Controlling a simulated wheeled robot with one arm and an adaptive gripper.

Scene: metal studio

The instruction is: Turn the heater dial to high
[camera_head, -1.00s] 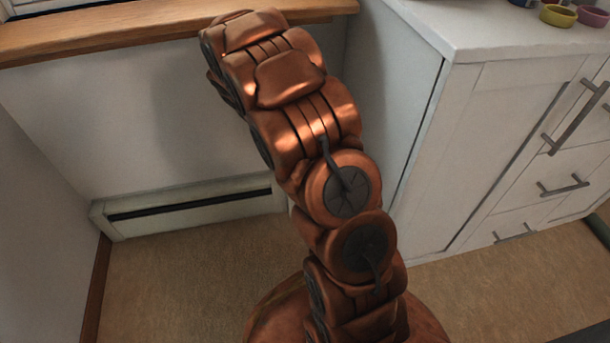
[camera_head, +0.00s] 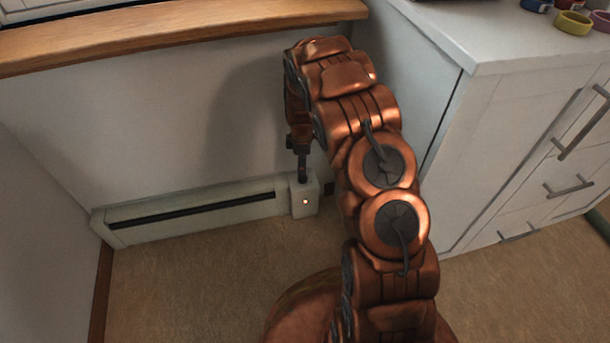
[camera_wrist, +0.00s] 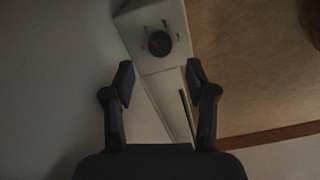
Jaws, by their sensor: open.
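The heater (camera_head: 190,208) is a long, low white unit with a dark slot, set along the base of the wall. Its white control box (camera_head: 304,198) stands at the right end and shows a small lit orange spot. In the wrist view the dark round dial (camera_wrist: 159,43) sits on the box face, with small marks around it and a faint reddish line on it. My gripper (camera_head: 302,165) is at the top of the box in the head view. In the wrist view my gripper (camera_wrist: 160,75) is open, its two fingers apart, with the dial beyond the tips, not between them.
A wooden sill (camera_head: 180,32) runs above the heater. A white cabinet (camera_head: 500,130) with metal handles stands to the right, close to my arm. Small colored bowls (camera_head: 573,22) sit on its top. The carpet (camera_head: 190,280) before the heater is clear.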

